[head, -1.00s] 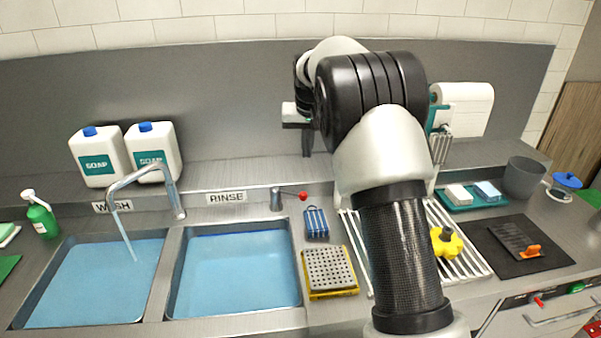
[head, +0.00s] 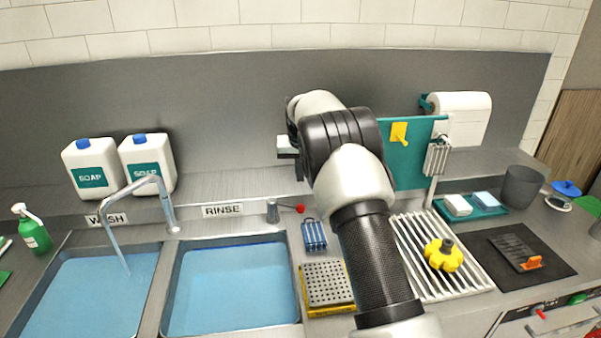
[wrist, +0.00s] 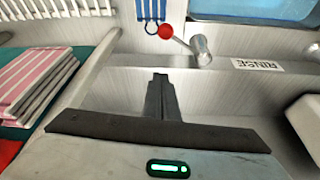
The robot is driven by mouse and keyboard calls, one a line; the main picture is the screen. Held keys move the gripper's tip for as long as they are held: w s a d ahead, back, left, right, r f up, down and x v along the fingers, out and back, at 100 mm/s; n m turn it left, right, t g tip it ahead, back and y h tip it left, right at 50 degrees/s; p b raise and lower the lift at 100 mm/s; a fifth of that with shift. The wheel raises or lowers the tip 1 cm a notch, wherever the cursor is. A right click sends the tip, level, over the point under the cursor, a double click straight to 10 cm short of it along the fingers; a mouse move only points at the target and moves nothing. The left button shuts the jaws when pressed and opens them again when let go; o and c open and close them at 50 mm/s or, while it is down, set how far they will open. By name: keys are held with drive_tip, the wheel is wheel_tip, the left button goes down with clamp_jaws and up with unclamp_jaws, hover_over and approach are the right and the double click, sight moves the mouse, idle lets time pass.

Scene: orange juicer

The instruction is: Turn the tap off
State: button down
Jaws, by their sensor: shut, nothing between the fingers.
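The tap (head: 150,184) is a bent metal spout behind the two sinks. A stream of water (head: 118,250) runs from it into the left, WASH basin. The tap's lever is a short metal post (head: 272,210) with a thin rod ending in a red knob (head: 300,209), right of the RINSE label. In the wrist view the red knob (wrist: 165,31) and post (wrist: 202,50) show beyond my fingertips. My gripper (wrist: 160,76) is shut and empty, pointing toward the lever and apart from it. In the head view my gripper (head: 300,172) hangs above and behind the lever, partly hidden by my arm.
A blue rack (head: 314,235) and a yellow-based perforated block (head: 327,284) stand right of the RINSE basin (head: 232,290). Soap bottles (head: 90,165) stand on the back ledge. A teal board (head: 415,165) and drying rack (head: 430,285) are right of my arm.

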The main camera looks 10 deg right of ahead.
wheel_tip(320, 180, down, 7)
drive_tip(key=s+p, duration=0.1)
drive_tip(key=shift+s, duration=0.3)
drive_tip(key=shift+a, duration=0.1)
drive_tip(key=shift+s+a+f, duration=0.1)
drive_tip(key=shift+s, duration=0.05)
idle(0.4)
